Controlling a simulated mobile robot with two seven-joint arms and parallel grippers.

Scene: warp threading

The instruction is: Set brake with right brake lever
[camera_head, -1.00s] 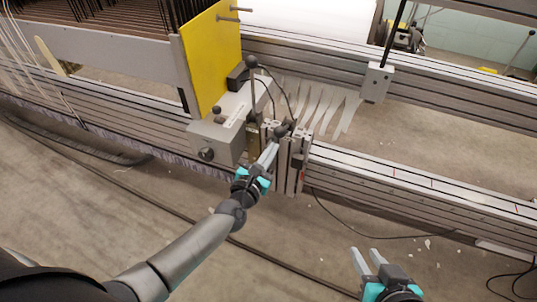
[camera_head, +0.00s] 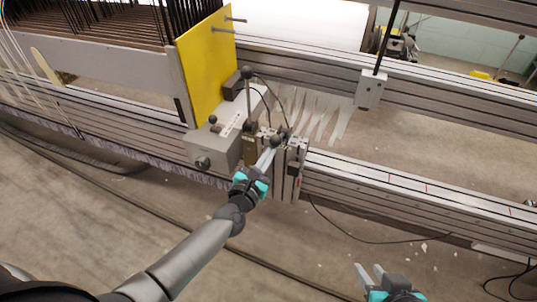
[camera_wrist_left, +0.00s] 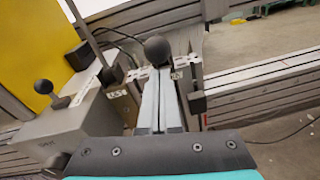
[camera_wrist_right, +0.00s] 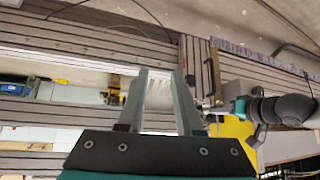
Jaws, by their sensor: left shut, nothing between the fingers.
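A lever with a black ball knob (camera_head: 275,142) stands at the metal bracket (camera_head: 292,172) on the loom's front rail; the knob also shows in the left wrist view (camera_wrist_left: 157,50). My left gripper (camera_head: 268,158) is shut and empty, its fingertips right at this knob; I cannot tell whether they touch it. A taller lever with a black ball knob (camera_head: 247,73) stands upright just behind and to the left. The pictures do not label which is the right brake lever. My right gripper (camera_head: 371,272) is open and empty, low over the floor, apart from the loom.
A grey control box (camera_head: 212,146) with a small knob sits left of the bracket, below a yellow panel (camera_head: 206,65). The slotted rail (camera_head: 400,190) runs on to the right. Cables lie on the concrete floor, which is otherwise open in front.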

